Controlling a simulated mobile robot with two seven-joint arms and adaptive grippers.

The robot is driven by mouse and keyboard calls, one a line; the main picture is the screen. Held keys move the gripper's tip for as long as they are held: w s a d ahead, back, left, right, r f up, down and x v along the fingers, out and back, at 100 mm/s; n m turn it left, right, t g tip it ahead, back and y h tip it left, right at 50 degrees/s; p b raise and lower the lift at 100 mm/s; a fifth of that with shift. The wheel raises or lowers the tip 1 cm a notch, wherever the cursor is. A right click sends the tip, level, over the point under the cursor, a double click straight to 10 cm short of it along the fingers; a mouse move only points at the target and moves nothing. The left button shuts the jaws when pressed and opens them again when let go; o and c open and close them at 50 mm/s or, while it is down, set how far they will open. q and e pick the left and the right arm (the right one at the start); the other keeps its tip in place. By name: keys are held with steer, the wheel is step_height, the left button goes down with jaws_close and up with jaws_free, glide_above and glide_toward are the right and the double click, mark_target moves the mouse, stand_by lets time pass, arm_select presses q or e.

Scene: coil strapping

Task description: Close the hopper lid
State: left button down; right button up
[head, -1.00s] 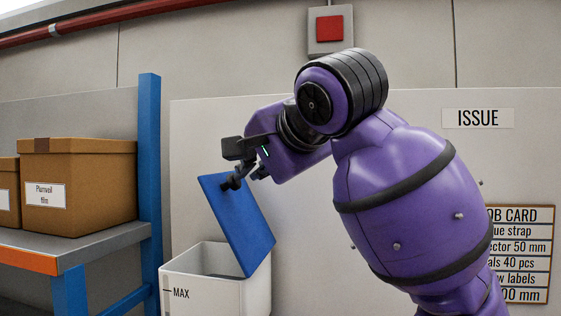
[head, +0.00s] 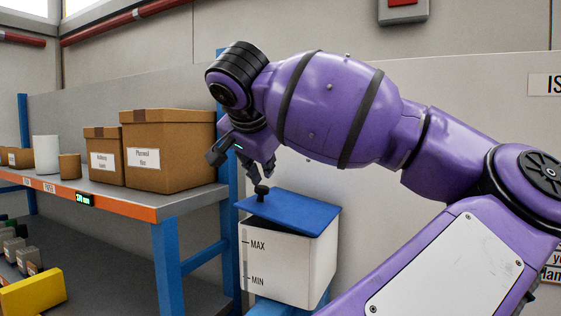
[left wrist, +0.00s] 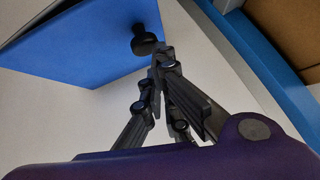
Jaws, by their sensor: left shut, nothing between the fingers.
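The white hopper (head: 285,265) with MAX and MIN marks stands right of the shelf. Its blue lid (head: 300,212) lies low over the top, with a dark gap under its front edge. A black knob (head: 261,192) stands on the lid's front left part. In the left wrist view the lid (left wrist: 85,50) and knob (left wrist: 144,42) fill the upper left. My left gripper (head: 256,178) is shut and empty just above the knob. Its fingertips (left wrist: 165,62) are close beside the knob; I cannot tell whether they touch. My right gripper is out of view.
A shelf with an orange edge (head: 120,205) and blue post (head: 168,268) stands close left of the hopper. It holds cardboard boxes (head: 168,150) and a white container (head: 46,155). A yellow bin (head: 32,293) sits lower left. A grey wall panel is behind.

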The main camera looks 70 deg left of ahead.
mark_target(258, 186)
arm_select(q)
steer(key=shift+s+a+f, duration=0.4)
steer(key=shift+s+f, duration=0.05)
steer(key=shift+f, duration=0.3)
steer(key=shift+s+a+f+b, duration=0.1)
steer(key=shift+a+f+b, duration=0.05)
steer(key=shift+f+b, duration=0.35)
steer(key=shift+s, duration=0.1)
